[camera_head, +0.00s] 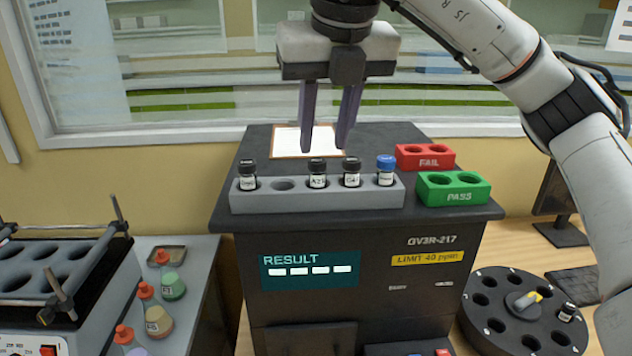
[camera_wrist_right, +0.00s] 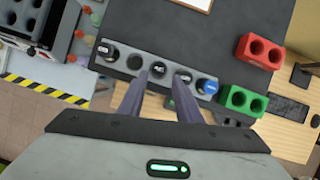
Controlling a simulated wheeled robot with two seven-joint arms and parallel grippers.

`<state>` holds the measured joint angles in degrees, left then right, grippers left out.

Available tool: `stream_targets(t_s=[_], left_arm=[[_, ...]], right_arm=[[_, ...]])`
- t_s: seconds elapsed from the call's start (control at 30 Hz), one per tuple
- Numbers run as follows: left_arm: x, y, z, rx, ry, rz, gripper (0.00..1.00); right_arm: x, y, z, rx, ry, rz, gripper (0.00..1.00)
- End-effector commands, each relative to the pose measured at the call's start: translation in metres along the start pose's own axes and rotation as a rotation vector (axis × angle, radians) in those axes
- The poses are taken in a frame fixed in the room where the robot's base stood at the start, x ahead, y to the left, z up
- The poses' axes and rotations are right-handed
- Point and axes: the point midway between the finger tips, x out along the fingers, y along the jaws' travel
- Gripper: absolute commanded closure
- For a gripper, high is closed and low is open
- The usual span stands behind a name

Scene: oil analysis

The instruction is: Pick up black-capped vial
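A grey rack (camera_head: 300,203) on the black analyser holds three black-capped vials and one blue-capped vial (camera_head: 385,172). The black-capped vials are the left one (camera_head: 248,175), a middle one (camera_head: 317,175) and another (camera_head: 351,174) beside the blue one. One slot (camera_head: 283,184) is empty. My right gripper (camera_head: 325,148) is open and empty, pointing down above the rack. In the right wrist view its fingertips (camera_wrist_right: 158,80) lie to either side of the middle black-capped vial (camera_wrist_right: 158,69), with no visible contact. My left gripper is not in view.
A red FAIL block (camera_head: 425,157) and a green PASS block (camera_head: 454,189) with empty holes stand right of the rack. A black carousel (camera_head: 522,318) holding a vial is lower right. Flasks (camera_head: 159,320) and a shaker (camera_head: 70,285) are at the left.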

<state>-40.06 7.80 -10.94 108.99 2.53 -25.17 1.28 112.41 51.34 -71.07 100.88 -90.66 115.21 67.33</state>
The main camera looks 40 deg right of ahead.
Motion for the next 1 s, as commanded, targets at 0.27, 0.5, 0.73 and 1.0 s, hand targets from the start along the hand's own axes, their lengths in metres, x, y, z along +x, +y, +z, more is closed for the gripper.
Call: stream_targets(t_s=[0.27,0.5,0.73,1.0], left_arm=[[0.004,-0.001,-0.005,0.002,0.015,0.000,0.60],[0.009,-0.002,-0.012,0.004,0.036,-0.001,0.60],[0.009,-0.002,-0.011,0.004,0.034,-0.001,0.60],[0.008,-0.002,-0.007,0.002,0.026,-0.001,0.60]], right_arm=[[0.028,0.002,0.000,-0.002,0.004,0.001,0.69],[0.052,0.002,0.001,-0.002,0.000,0.002,0.69],[0.053,0.002,0.002,-0.002,-0.002,0.001,0.69],[0.053,0.002,0.002,-0.002,-0.002,0.002,1.00]])
